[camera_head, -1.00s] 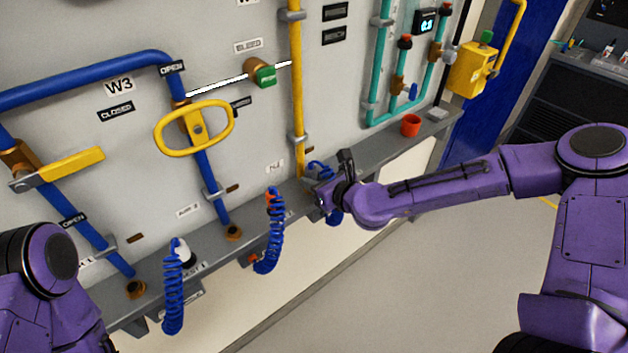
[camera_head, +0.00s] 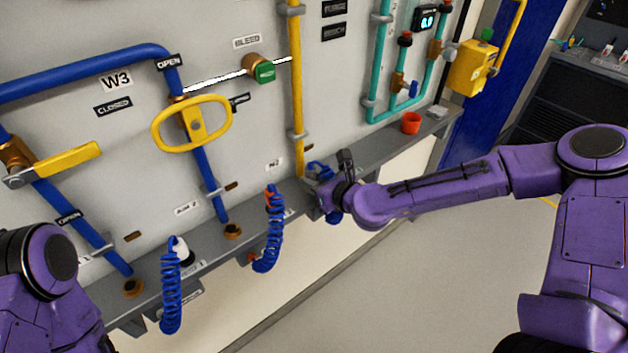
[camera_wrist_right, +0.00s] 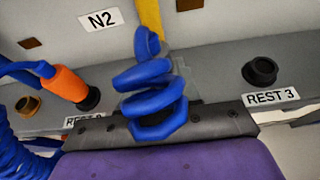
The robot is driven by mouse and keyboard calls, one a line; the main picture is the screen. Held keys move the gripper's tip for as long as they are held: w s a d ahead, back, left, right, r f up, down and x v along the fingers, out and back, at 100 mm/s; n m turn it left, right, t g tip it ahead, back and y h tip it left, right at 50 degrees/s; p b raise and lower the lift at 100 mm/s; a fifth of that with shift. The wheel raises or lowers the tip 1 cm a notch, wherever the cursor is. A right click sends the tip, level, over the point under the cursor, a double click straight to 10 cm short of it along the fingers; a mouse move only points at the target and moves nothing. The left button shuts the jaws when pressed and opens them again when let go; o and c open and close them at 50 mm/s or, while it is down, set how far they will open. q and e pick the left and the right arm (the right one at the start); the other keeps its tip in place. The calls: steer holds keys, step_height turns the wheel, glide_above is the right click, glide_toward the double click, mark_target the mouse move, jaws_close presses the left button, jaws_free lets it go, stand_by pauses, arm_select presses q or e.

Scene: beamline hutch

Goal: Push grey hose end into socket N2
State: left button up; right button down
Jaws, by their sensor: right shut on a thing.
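My right gripper (camera_head: 320,192) is at the ledge below the yellow pipe, shut on a hose end. A coiled blue hose (camera_wrist_right: 152,98) rises in front of the gripper's dark front edge (camera_wrist_right: 185,125) in the right wrist view. The coil hides most of the held end, so its grey colour does not show clearly. The N2 label (camera_wrist_right: 100,19) is on the wall up and left of the coil; it is small in the head view (camera_head: 273,163). I cannot make out socket N2; the foot of the yellow pipe is hidden. My left gripper is out of view.
An orange hose end (camera_wrist_right: 64,84) stands at the rest left of the coil. The REST 3 holder (camera_wrist_right: 260,70) is empty, to the right. A white hose end (camera_head: 182,250) stands farther left on the ledge (camera_head: 205,262). A red cup (camera_head: 411,123) stands on the right.

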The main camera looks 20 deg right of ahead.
steer(key=shift+f, duration=0.1)
steer(key=c, duration=0.7)
jaws_free()
steer(key=shift+s, duration=0.1)
steer(key=shift+s+d, duration=0.2)
steer(key=shift+s, duration=0.1)
steer(key=p+v, duration=0.1)
steer(key=v, duration=0.9)
steer(key=shift+w+a, duration=0.1)
steer(key=shift+a, duration=0.05)
